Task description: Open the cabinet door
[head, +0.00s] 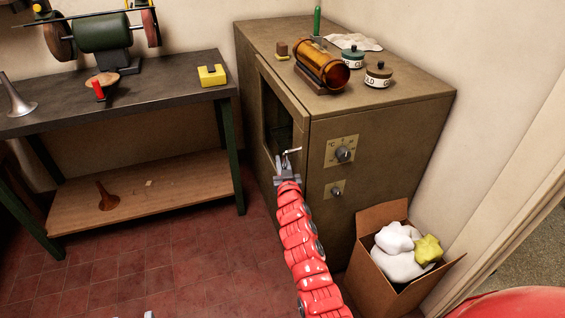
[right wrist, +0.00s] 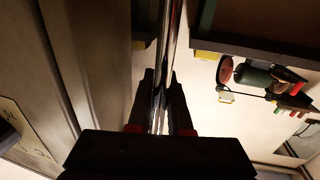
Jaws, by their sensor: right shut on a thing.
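The brown cabinet (head: 400,135) stands against the back wall. Its door (head: 295,112), with a dark window (head: 277,115), is on the left-facing side and looks shut or nearly so; I cannot tell if there is a small gap. My right gripper (head: 287,170) is at the door's edge, shut on the metal door handle (head: 291,151). In the right wrist view the shiny handle bar (right wrist: 168,60) runs between the two dark fingers (right wrist: 160,110). A small grey tip at the bottom edge of the head view may be my left gripper (head: 149,314); its jaws are hidden.
On the cabinet top are an amber cylinder (head: 320,63), two lidded pots and a cloth. A workbench (head: 170,90) with a grinder (head: 103,32) stands to the left. A cardboard box (head: 385,280) of rags is at the cabinet's right. Red floor lies clear before the door.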

